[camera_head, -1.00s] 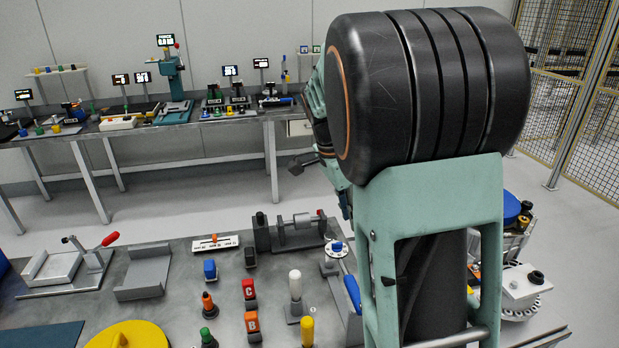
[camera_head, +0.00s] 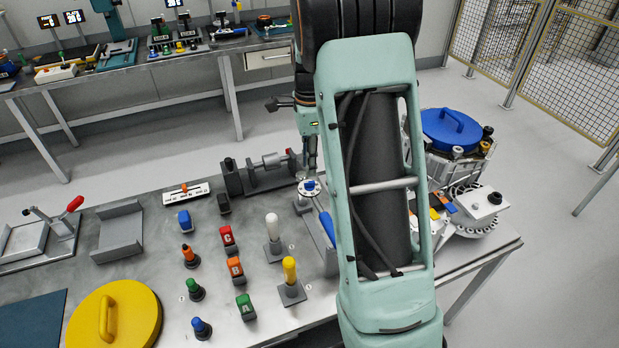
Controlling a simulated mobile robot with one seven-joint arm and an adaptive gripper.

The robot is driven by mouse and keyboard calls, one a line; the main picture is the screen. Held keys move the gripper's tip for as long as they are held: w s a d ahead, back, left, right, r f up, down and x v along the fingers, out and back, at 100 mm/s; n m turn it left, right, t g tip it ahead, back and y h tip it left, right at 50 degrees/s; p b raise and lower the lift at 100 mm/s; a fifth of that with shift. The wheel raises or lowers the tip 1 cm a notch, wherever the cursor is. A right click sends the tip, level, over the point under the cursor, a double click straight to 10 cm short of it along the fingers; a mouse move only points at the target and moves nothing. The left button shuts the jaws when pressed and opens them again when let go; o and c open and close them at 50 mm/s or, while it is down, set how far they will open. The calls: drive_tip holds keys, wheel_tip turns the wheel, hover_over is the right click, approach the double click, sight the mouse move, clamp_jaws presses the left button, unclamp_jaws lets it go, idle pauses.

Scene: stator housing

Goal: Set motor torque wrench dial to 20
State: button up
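A round pale dial with a blue knob (camera_head: 310,187) sits near the right part of the table. A blue handle (camera_head: 327,226) lies just in front of it; I take these to be the torque wrench and its dial. The marks on the dial are too small to read. My gripper (camera_head: 312,160) points down close above and behind the dial, partly hidden by my arm. Whether it touches the knob, and how far its fingers are apart, I cannot tell.
A grey clamp fixture (camera_head: 262,174) stands just left of the dial. White (camera_head: 272,228) and yellow (camera_head: 289,271) pegs stand in front. A blue-lidded housing (camera_head: 451,130) is at the right. A white slider scale (camera_head: 187,193) and a yellow lid (camera_head: 125,314) lie left.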

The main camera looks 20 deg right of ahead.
sight(309, 182)
drive_tip(key=shift+f+b, duration=1.55)
drive_tip(key=shift+f, duration=0.95)
clamp_jaws()
drive_tip(key=n, duration=0.4)
drive_tip(key=shift+n, duration=0.3)
drive_tip(key=n, duration=1.4)
drive_tip(key=shift+r, duration=0.1)
drive_tip(key=shift+c, duration=0.3)
unclamp_jaws()
